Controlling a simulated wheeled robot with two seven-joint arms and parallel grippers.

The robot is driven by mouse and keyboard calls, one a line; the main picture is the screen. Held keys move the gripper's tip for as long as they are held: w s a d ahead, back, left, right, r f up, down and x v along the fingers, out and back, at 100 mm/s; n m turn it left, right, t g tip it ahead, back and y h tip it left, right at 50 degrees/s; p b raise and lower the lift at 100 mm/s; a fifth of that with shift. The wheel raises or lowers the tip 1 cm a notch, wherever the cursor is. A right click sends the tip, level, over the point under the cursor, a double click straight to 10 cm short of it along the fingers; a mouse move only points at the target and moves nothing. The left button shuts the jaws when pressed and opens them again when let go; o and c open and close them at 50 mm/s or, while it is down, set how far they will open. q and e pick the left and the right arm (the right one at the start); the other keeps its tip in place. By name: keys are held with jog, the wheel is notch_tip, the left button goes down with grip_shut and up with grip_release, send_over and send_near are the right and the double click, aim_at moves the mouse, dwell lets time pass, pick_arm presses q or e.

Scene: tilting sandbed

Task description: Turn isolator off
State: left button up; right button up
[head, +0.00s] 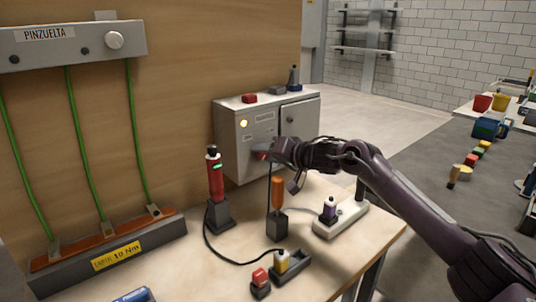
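A grey metal cabinet (237,155) stands at the back of the bench against the wooden panel. The handle's setting is hidden. My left gripper is not in view.
On the bench stand a red tool (215,178) in a holder with a black cable, an orange-handled screwdriver (277,192), and a white block (342,218) under my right arm. A panel with green cables (75,140) is at the left.

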jog(key=c, duration=0.7)
jog(key=n+t+h+p, duration=0.1)
jog(key=n+p, duration=0.2)
jog(key=shift+a+h, duration=0.1)
jog(key=shift+h, duration=0.2)
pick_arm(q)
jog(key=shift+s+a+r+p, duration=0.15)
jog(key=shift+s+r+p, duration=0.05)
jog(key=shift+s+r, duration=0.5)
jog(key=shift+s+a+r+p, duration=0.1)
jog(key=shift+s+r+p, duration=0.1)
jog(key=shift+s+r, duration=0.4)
pick_arm(e)
jog(key=shift+f+n+t+h, duration=0.15)
jog(key=shift+n+t+h, duration=0.2)
jog(key=shift+n, duration=0.65)
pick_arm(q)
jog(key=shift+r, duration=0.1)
pick_arm(e)
jog(key=o, duration=1)
jog(key=shift+s, duration=0.1)
